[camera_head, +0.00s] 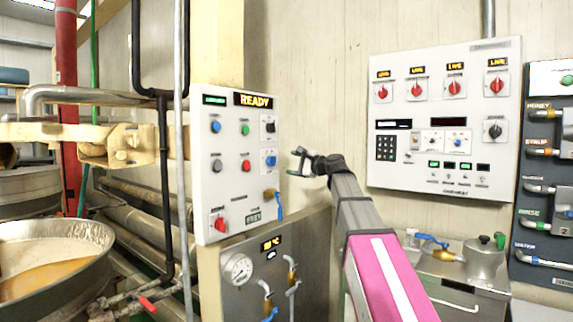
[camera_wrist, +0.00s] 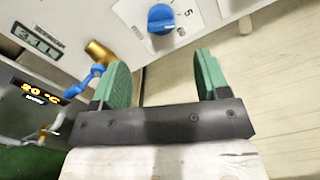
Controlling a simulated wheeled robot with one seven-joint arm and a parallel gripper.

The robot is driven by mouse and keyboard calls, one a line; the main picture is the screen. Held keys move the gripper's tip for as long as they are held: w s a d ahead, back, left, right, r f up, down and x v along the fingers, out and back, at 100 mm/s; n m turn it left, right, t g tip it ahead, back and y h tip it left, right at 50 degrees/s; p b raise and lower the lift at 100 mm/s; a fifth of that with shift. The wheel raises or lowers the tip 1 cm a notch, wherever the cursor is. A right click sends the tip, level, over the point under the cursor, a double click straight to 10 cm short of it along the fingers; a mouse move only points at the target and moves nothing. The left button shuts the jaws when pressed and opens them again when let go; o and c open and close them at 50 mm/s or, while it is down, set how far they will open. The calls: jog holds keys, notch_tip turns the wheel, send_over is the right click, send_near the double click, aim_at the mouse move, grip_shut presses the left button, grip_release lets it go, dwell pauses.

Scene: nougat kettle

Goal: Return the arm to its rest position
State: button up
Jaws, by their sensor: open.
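My gripper (camera_head: 300,162) is raised at the end of my extended arm in the head view, just right of the control panel with the READY display (camera_head: 216,165). In the wrist view my gripper (camera_wrist: 163,80) shows two green fingers spread well apart with nothing between them. Beyond the fingers is the lower part of a white panel with a blue knob (camera_wrist: 161,19). A brass valve with a blue lever (camera_wrist: 90,78) shows to the left of the left finger. I see no contact between the fingers and the panel, but the exact gap is unclear.
A wide kettle (camera_head: 97,250) with pale contents stands at the left. A white panel with red knobs (camera_head: 400,150) is on the wall at right, beside a dark panel with taps (camera_head: 535,190). A metal unit (camera_head: 275,245) with a gauge stands below the READY panel. Bare wall lies between panels.

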jog(key=shift+s+d, duration=0.2)
jog(key=shift+d, duration=0.05)
jog(key=s+d+f+n+g+h, duration=0.2)
jog(key=f, duration=1)
jog(key=s+d+f+n+g+h, duration=0.1)
jog(key=s+f+h, duration=0.15)
jog(key=f, duration=1.05)
jog(key=s+d+f+n+g+h, duration=0.2)
jog(key=f+h, duration=0.1)
jog(key=f, duration=0.9)
jog(key=s+d+f+n+g+h, duration=0.3)
jog(key=s+d+f, duration=0.2)
jog(key=s+f, duration=0.5)
jog(key=s+d+f+n+g+h, duration=0.3)
jog(key=s+f, duration=0.7)
jog(key=f, duration=0.6)
jog(key=shift+s+d+f+n+h, duration=0.35)
jog(key=shift+d+n, duration=0.15)
jog(key=shift+d, duration=0.6)
